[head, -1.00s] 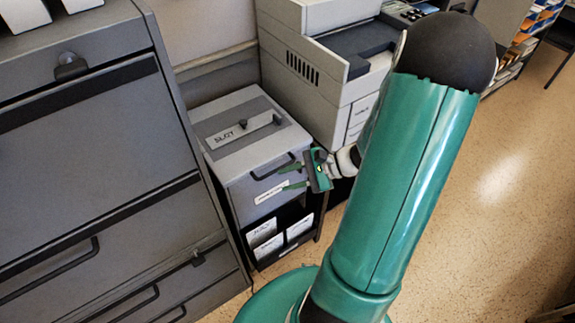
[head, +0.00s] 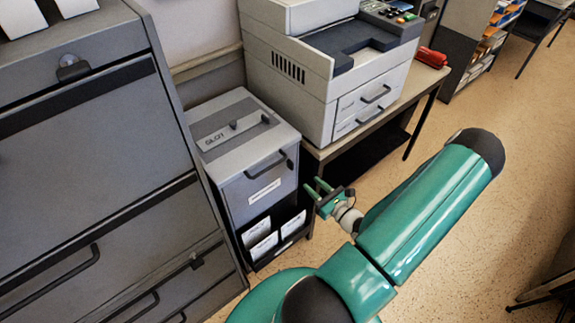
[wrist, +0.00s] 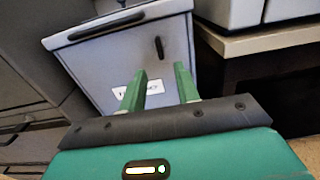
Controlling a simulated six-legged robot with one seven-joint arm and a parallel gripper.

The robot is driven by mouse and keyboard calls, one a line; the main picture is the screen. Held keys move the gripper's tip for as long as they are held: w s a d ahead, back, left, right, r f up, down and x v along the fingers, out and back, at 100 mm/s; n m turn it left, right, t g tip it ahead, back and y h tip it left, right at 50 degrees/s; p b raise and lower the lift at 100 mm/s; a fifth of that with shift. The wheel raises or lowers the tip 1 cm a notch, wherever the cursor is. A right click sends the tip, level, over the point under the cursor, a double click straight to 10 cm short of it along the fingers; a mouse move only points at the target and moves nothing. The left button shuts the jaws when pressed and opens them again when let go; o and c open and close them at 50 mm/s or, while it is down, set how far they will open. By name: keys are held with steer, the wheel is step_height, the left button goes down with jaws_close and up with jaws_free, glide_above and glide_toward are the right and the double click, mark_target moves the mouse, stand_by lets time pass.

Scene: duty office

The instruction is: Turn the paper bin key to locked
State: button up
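The paper bin (head: 262,190) is a grey box with a slot plate on its lid (head: 235,125), a dark handle and a white label on its front. The small dark key (head: 290,164) is at the upper right of that front. In the wrist view the key (wrist: 159,47) looks nearly upright, between the lines of my fingers. I cannot read any lock marks around it. My gripper (head: 314,187) is to the right of the bin front and a little below the key. In the wrist view its two green fingers (wrist: 160,72) are spread, with nothing between them.
A large grey printer (head: 325,75) stands on a table (head: 432,78) right of the bin. A tall dark grey cabinet (head: 80,150) stands close on the left. White-labelled items (head: 264,246) sit in the bin's lower shelf. The floor (head: 480,230) to the right is open.

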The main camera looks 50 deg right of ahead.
mark_target(293, 167)
steer(key=w, duration=0.4)
steer(key=w+d, duration=0.1)
steer(key=w, duration=0.7)
steer(key=shift+w+d, duration=0.15)
steer(key=shift+w, duration=0.05)
jaws_close()
